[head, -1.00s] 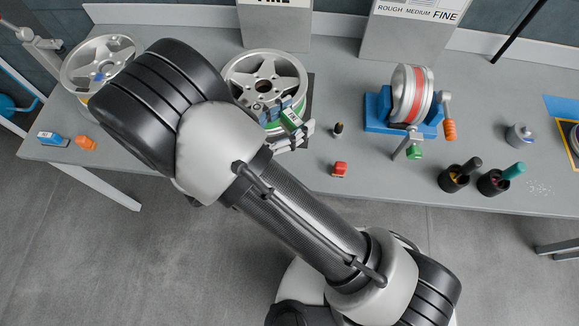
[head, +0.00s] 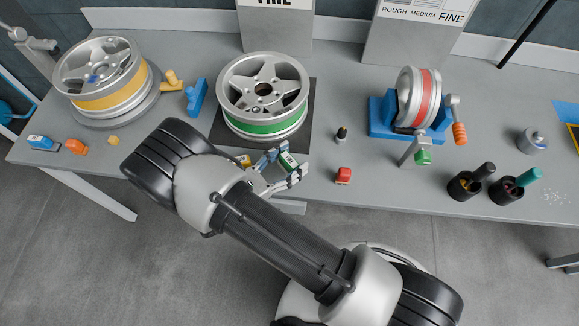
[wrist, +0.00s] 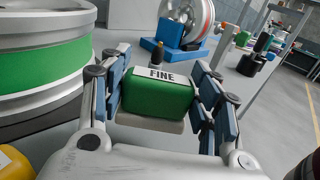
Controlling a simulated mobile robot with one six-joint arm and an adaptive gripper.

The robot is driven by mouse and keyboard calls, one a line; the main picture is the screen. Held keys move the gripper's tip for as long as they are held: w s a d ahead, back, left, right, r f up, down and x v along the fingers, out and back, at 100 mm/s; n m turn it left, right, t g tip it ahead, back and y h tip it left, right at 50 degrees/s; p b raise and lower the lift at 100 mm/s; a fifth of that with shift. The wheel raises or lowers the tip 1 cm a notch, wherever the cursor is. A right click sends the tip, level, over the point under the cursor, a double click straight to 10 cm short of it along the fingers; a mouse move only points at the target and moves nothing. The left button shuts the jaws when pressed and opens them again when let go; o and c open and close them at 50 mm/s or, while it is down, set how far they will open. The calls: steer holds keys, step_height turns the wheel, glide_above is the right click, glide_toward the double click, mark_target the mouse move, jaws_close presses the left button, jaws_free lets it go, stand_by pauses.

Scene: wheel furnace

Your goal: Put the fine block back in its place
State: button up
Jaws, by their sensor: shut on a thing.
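The fine block is a green block (wrist: 157,95) with a white top label reading FINE. My gripper (wrist: 160,88) is shut on it, with a finger on each side in the wrist view. In the head view the block (head: 288,160) shows between the fingers of my gripper (head: 284,168), near the table's front edge, just in front of the green-banded wheel (head: 262,128). That wheel (wrist: 45,60) stands to the left in the wrist view. The block's underside is hidden, so I cannot tell whether it touches the table.
A yellow block (head: 243,160) is close to the gripper's left. A red-banded wheel (head: 417,98) sits in a blue stand. A yellow-banded wheel (head: 112,97) stands at far left.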

mark_target(285, 169)
steer(key=shift+f+b, duration=0.4)
steer(key=shift+f, duration=1.2)
steer(key=shift+f, duration=0.25)
steer(key=o, duration=1)
steer(key=shift+r, duration=0.1)
steer(key=shift+o, duration=0.2)
steer(key=shift+r, duration=0.25)
steer(key=p+v, duration=0.1)
steer(key=v, duration=1.1)
steer(key=shift+p, duration=0.35)
